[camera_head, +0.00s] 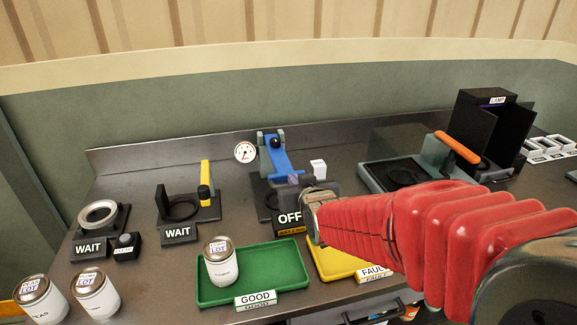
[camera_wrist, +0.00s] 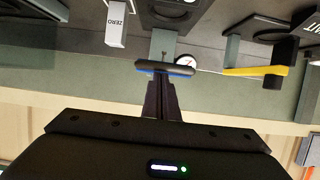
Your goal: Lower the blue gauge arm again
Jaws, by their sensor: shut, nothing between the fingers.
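The blue gauge arm (camera_head: 279,159) is hinged on a grey post at the back of the bench, beside a round white dial (camera_head: 245,152). It slopes down toward the front in the head view. My gripper (camera_head: 294,181) is at the arm's near end and hides part of it and the gauge's base. In the wrist view my shut, empty fingers (camera_wrist: 162,88) point at a dark and blue bar (camera_wrist: 165,70), apparently the blue arm. I cannot tell whether they touch it.
A white ZERO block (camera_wrist: 117,24) stands beside the gauge. In front are a sign reading OFF (camera_head: 289,218), a green GOOD tray (camera_head: 275,265) with a can (camera_head: 221,264), and a yellow FAULT tray (camera_head: 327,266). A yellow-handled fixture (camera_head: 188,205) stands left, an orange-handled one (camera_head: 457,147) right.

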